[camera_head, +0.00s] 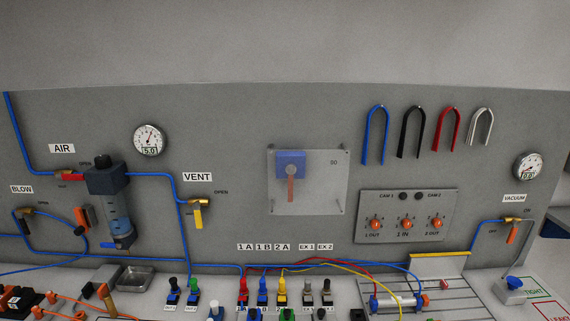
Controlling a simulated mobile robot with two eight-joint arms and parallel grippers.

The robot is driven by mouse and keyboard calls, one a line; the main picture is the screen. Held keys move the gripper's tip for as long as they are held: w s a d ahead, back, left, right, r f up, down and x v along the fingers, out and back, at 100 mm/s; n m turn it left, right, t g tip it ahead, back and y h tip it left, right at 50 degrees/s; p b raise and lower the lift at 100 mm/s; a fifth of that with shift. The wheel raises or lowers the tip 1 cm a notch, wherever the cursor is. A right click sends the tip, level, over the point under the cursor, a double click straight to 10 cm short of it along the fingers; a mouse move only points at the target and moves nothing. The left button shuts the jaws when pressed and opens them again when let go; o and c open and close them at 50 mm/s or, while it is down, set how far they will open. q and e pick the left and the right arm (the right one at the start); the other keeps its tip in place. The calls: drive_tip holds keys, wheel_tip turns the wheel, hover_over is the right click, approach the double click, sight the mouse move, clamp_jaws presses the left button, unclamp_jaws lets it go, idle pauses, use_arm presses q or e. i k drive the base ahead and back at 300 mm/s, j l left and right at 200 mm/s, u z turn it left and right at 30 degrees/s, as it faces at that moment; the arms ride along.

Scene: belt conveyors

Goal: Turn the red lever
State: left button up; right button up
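A red lever (70,177) sits on the brass valve under the AIR label (61,148), at the left of the grey panel. It lies roughly level along the blue air line, with OPEN printed above its right end. An orange-red lever (291,189) hangs straight down from a blue block (290,160) on a clear plate in the middle of the panel. Neither of my grippers is in view, and nothing touches either lever.
A filter unit (108,190) stands just right of the AIR valve. Connectors, a metal tray (122,278) and a cylinder (395,303) crowd the bench below.

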sight(59, 176)
drive_tip(key=u, duration=1.4)
